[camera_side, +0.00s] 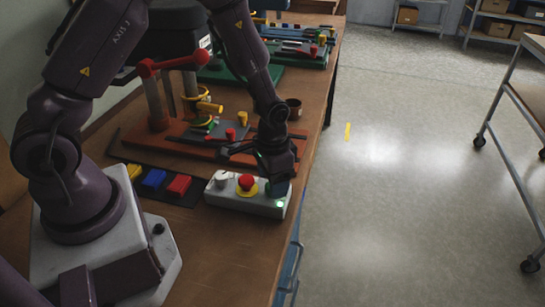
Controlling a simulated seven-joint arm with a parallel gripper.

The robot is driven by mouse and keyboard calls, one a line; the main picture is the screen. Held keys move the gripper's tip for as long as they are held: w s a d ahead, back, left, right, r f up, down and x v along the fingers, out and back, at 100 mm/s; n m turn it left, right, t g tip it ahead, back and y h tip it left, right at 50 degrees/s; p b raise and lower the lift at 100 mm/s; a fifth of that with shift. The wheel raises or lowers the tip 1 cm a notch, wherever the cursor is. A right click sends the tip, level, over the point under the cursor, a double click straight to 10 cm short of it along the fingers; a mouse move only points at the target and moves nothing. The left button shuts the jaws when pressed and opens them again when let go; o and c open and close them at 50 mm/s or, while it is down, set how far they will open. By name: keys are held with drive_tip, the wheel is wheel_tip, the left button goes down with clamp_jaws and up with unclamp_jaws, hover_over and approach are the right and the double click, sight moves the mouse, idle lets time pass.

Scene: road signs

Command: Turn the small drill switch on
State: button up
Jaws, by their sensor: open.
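A light grey control box (245,203) lies on the wooden bench near its right edge. On its top are a pale knob (222,178) at the left and a red mushroom button (246,182) on a yellow base in the middle. A small green light (280,204) glows on its front right. My gripper (277,184) points down at the right end of the box, right of the red button. It is open. Its fingertips are dark and small here, and they hide most of that end, so I cannot tell whether they touch anything.
Yellow, blue (154,178) and red blocks sit on a dark mat left of the box. Behind stands a brown fixture board (180,137) with a red-handled post (155,100). Open floor lies beyond.

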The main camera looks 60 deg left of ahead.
wheel_tip(320, 180, up, 12)
idle(0.3)
drive_tip(key=shift+f, duration=0.1)
